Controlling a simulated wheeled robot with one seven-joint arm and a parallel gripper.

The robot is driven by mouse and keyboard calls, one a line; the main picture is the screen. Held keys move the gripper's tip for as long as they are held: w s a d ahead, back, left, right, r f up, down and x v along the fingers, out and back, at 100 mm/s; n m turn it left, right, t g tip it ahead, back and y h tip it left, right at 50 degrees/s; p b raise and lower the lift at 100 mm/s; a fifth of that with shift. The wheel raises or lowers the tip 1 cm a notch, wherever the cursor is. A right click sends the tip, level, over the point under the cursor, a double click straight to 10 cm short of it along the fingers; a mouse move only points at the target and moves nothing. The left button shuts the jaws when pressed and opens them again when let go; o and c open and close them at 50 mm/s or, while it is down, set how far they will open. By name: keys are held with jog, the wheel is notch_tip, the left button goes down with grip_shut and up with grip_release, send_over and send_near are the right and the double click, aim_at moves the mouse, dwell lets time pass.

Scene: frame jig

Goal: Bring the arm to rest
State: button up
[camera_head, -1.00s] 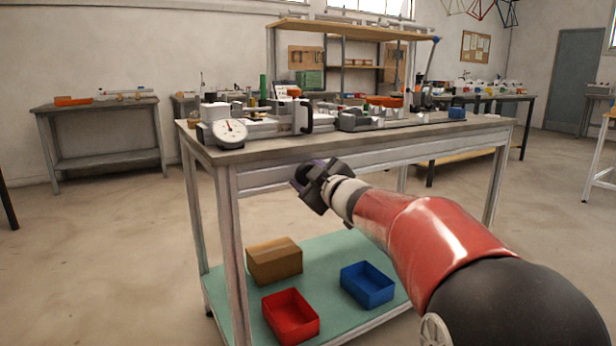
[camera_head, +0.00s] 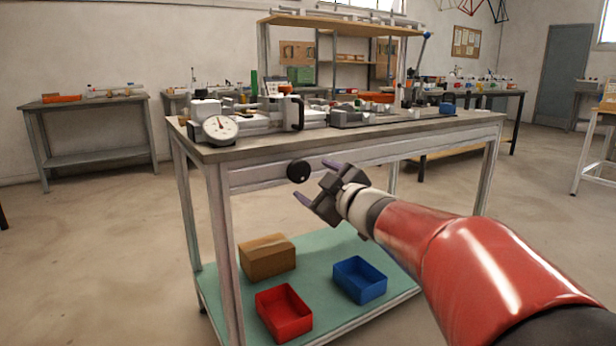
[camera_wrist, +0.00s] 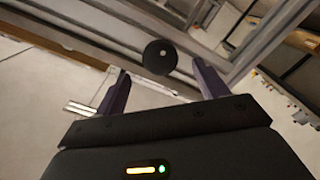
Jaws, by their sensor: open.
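My gripper (camera_head: 316,181) is open and empty, in front of the near long side of the workbench (camera_head: 345,141), below its top. Its two purple-grey fingers point left and stand apart. In the wrist view the gripper (camera_wrist: 160,80) shows both fingers with a gap between them. A round black knob-like disc (camera_head: 298,171) is just beyond the fingertips, near the bench's front rail. In the wrist view the disc (camera_wrist: 160,57) has a small pale dot at its middle. I cannot tell what it is fixed to. My red arm reaches in from the lower right.
The bench top carries a dial gauge (camera_head: 220,128) and several jig parts. On the lower green shelf (camera_head: 325,265) are a cardboard box (camera_head: 267,258), a red bin (camera_head: 284,312) and a blue bin (camera_head: 360,279). Floor is clear left of the bench.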

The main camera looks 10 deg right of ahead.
jog(key=shift+s+d, duration=0.1)
jog(key=shift+s, duration=0.15)
jog(key=s+d+f+m+g+h+p, duration=0.2)
jog(key=s+m+h, duration=0.25)
jog(key=s, duration=0.25)
jog(key=s+d+f+m+g+h+p, duration=0.1)
jog(key=s+d+m+g+h+p, duration=0.1)
jog(key=s+m+h, duration=0.3)
jog(key=s+a+f+g+y, duration=0.1)
jog(key=s+a+f+g, duration=0.1)
jog(key=s, duration=0.4)
jog(key=s+a+f+m+g+y+p, duration=0.1)
jog(key=s+a+f+g, duration=0.1)
jog(key=s+f, duration=0.3)
jog(key=s+a+f+m+g+y+p, duration=0.1)
jog(key=s+a+f+g+y, duration=0.1)
jog(key=s, duration=0.6)
notch_tip(320, 180, down, 2)
jog(key=shift+a+f+g, duration=0.1)
jog(key=shift+a+g, duration=0.15)
jog(key=shift+g, duration=0.55)
